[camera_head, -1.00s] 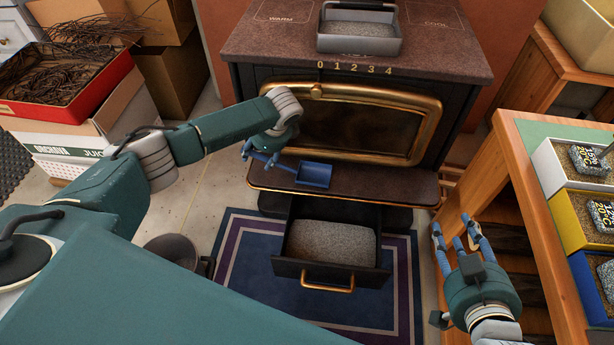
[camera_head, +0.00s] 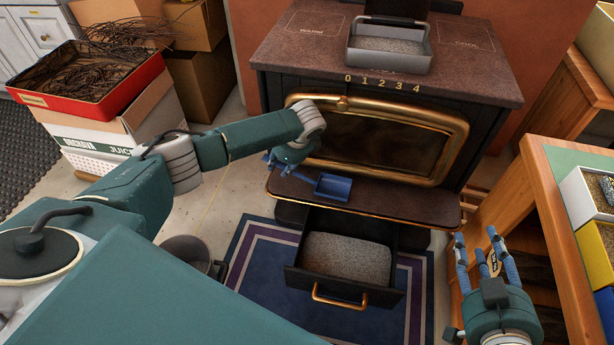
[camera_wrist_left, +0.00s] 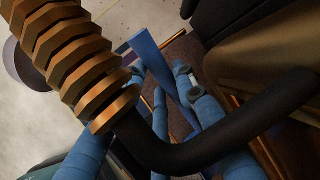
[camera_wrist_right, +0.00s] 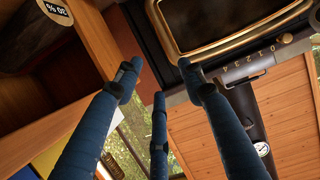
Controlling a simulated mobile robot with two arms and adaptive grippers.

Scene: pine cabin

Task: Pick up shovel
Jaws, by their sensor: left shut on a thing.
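The blue shovel (camera_head: 334,187) has a square scoop and lies at the left end of the stove's front ledge (camera_head: 420,207) in the head view. My left gripper (camera_head: 284,170) is at the handle end of the shovel and shut on it. In the left wrist view the blue handle (camera_wrist_left: 158,62) passes between the left fingers (camera_wrist_left: 170,95). I cannot tell whether the scoop still touches the ledge. My right gripper (camera_head: 482,255) is open and empty, to the right of the stove near the wooden table; its spread fingers also show in the right wrist view (camera_wrist_right: 158,95).
An open drawer (camera_head: 345,262) full of grey ash juts out below the ledge. A grey tray (camera_head: 388,62) sits on the stove top. A bucket (camera_head: 190,255) stands on the floor at left. The wooden table (camera_head: 560,215) with colored bins borders the right side.

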